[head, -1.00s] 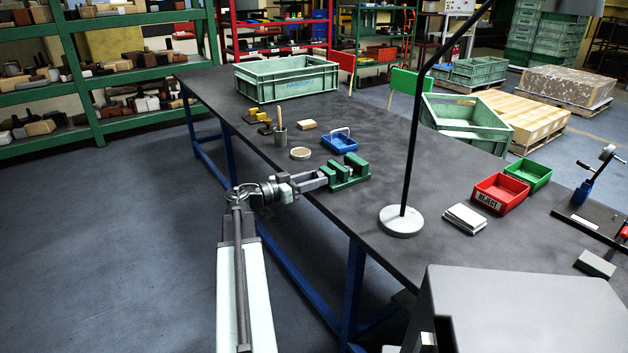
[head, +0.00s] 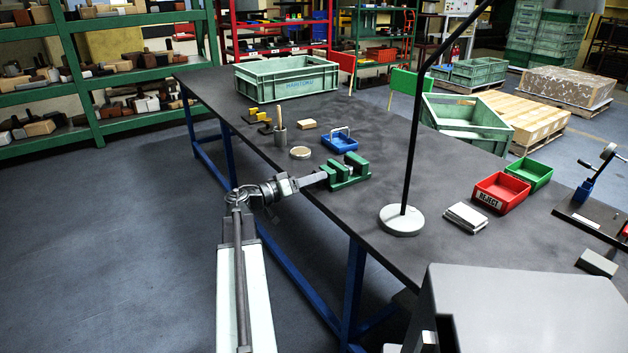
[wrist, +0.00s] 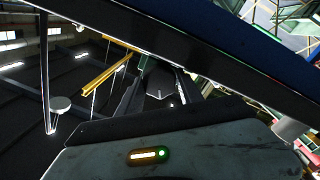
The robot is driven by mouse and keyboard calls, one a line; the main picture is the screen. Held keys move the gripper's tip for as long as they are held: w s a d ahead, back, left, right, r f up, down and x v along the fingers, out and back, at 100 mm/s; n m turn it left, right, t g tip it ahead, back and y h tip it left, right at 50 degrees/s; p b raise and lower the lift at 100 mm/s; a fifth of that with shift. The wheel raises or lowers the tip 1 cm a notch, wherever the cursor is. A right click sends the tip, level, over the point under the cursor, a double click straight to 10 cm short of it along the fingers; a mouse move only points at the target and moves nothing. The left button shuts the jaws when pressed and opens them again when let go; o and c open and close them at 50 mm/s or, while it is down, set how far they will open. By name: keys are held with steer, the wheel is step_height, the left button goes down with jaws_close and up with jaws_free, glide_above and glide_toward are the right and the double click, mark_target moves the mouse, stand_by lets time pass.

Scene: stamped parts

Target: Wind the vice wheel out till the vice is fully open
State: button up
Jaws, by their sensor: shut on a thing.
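The green vice (head: 349,172) stands at the near long edge of the dark bench. Its jaws show a gap between them, but how wide it is I cannot tell. My gripper (head: 320,178) reaches in from the left, level with the vice, and is shut on the vice wheel at its left end. The wheel is hidden behind the fingers in the head view. In the wrist view my gripper (wrist: 160,86) shows tilted, with a dark rounded shape between the fingers, too dark to make out clearly.
The floor left of the bench is clear.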

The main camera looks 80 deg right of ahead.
steer(key=shift+n, duration=0.4)
steer(key=o, duration=1.4)
steer(key=shift+c, duration=0.2)
